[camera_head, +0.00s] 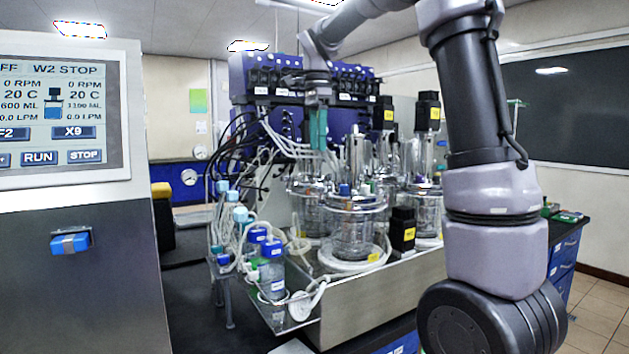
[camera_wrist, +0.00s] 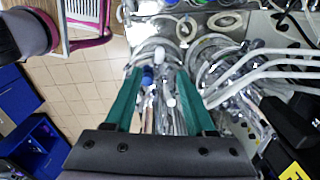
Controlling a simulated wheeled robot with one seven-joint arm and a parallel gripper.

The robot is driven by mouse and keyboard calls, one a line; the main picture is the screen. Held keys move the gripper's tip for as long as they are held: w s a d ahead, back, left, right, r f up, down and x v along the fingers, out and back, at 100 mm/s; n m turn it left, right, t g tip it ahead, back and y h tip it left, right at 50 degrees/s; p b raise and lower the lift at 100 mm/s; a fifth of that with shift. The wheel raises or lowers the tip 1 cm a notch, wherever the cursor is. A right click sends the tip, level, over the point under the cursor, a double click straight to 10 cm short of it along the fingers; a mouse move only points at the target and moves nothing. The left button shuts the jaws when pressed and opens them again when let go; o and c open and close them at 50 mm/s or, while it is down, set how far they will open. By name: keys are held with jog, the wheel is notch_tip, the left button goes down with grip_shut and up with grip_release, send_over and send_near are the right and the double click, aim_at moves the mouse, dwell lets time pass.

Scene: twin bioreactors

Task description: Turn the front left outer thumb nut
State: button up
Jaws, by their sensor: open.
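My gripper (camera_head: 318,128) is above the glass vessels in the head view, its two teal fingers pointing down. The wrist view shows the gripper (camera_wrist: 158,76) open, with a gap between the fingers and nothing held. The front glass vessel (camera_head: 352,238) has a shiny metal head plate (camera_head: 353,202) with several ports, including a blue cap (camera_head: 345,189). A blue cap (camera_wrist: 147,74) and a pale cap (camera_wrist: 169,86) show between the fingers in the wrist view, farther away. The thumb nuts are too small to tell apart; I cannot pick out the front left outer one.
A control panel (camera_head: 62,115) stands at the left. Bottles with blue caps (camera_head: 271,266) sit in a side tray. White tubes (camera_wrist: 262,62) run beside the fingers. Black motor blocks (camera_head: 428,112) and a blue pump rack (camera_head: 262,75) rise around the vessels.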

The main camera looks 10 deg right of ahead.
aim_at(317, 187)
notch_tip(317, 187, down, 11)
jog(key=shift+r, duration=0.2)
dwell(0.3)
grip_shut()
